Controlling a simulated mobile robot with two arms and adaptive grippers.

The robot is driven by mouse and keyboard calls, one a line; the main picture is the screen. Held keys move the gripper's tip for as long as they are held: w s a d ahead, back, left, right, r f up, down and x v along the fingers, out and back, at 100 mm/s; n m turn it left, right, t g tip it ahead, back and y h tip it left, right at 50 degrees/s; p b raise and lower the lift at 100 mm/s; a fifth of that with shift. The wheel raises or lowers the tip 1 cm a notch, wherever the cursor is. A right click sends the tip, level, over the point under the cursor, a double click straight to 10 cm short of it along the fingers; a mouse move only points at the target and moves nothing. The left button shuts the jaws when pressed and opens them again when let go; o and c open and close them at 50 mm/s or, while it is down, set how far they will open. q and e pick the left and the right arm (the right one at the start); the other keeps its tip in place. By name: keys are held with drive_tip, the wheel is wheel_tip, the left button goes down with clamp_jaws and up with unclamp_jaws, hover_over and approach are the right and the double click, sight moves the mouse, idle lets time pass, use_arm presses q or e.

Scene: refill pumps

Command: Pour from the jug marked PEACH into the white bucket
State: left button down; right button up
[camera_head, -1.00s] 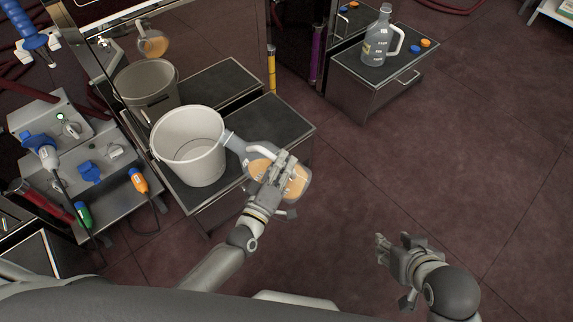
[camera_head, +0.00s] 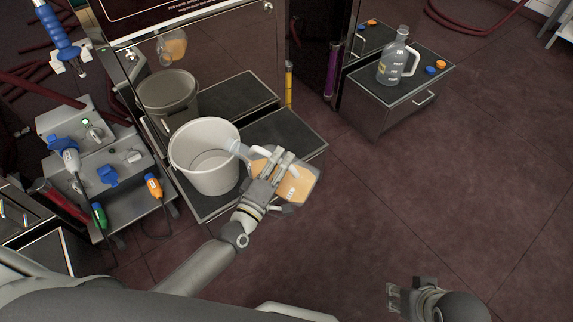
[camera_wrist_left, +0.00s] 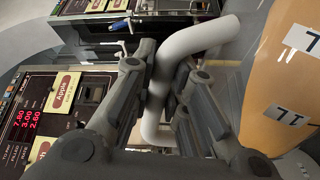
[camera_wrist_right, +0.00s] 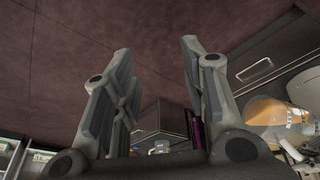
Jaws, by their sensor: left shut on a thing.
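The clear jug (camera_head: 297,183) with orange liquid is tipped on its side, its neck pointing left at the white bucket's rim. My left gripper (camera_head: 278,168) is shut on its white handle, which also shows in the left wrist view (camera_wrist_left: 195,38). The mouth is at or just over the right rim of the white bucket (camera_head: 205,180). I cannot tell whether liquid is flowing. The bucket's visible inside looks empty. The jug's labels are not readable as PEACH here. My right gripper (camera_head: 393,298) is off to the right; its fingers (camera_wrist_right: 158,85) are apart and empty.
The bucket stands on a dark-topped step (camera_head: 285,135) before a reflective panel. A second clear jug (camera_head: 397,62) stands on a cabinet (camera_head: 385,105) with orange and blue caps. A grey unit with plugs (camera_head: 110,170) is left of the bucket. The floor at right is clear.

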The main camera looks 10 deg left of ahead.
use_arm(q)
drive_tip(key=shift+d, duration=0.1)
use_arm(e)
drive_tip(key=shift+r, duration=0.1)
use_arm(q)
drive_tip(key=shift+r, duration=0.2)
drive_tip(key=shift+w+r, duration=0.1)
drive_tip(key=shift+a+r+p, duration=0.1)
drive_tip(key=shift+a+p, duration=0.1)
drive_tip(key=shift+p, duration=0.15)
use_arm(e)
drive_tip(key=shift+x, duration=0.85)
use_arm(q)
drive_tip(key=shift+r+n, duration=0.15)
drive_tip(key=shift+n, duration=0.15)
use_arm(e)
drive_tip(key=shift+w+a+r, duration=0.1)
drive_tip(key=shift+w+r, duration=0.05)
